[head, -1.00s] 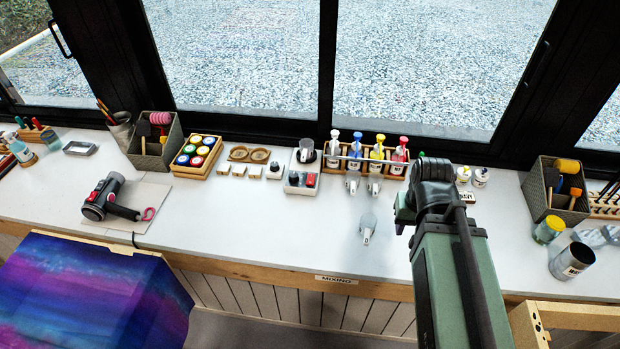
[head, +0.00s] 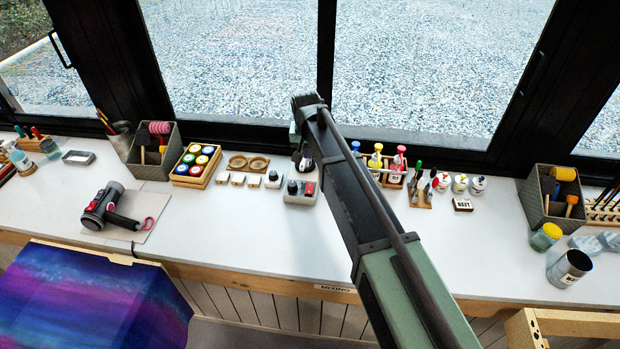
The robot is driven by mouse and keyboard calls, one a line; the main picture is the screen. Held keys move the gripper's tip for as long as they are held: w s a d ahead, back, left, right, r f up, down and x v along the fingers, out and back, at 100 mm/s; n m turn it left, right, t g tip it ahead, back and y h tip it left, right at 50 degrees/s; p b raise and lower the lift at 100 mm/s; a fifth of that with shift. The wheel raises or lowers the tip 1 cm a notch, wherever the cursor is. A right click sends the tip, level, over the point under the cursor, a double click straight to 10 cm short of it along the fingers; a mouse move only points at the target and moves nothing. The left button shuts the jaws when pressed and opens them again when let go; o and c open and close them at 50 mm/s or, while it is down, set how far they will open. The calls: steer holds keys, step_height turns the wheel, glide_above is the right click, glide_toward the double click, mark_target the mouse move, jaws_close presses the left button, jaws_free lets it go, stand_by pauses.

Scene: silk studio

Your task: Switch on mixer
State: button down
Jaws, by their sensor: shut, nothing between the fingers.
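The mixer (head: 299,198) is a small light grey box on the white bench, left of my arm. A black knob (head: 292,187) stands on its left side and a red switch (head: 310,188) on its right side. My gripper (head: 304,164) is at the far end of my arm, just behind the mixer's controls in the picture. It is small and dark here, partly hidden by my wrist, and looks shut and empty. I cannot tell whether it touches the mixer. The rear of the mixer and whatever stands there are mostly hidden.
Bottles (head: 376,158) stand in a rack behind my arm.

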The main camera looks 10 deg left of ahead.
mark_target(310, 183)
steer(key=shift+d+m, duration=0.1)
steer(key=shift+m, duration=0.3)
steer(key=f+b, duration=0.4)
steer(key=w+f+b, duration=0.1)
steer(key=f+b, duration=0.4)
steer(key=w+f+b, duration=0.1)
steer(key=f+b, duration=0.4)
steer(key=shift+w, duration=0.1)
steer(key=shift+r, duration=0.1)
steer(key=shift+d, duration=0.1)
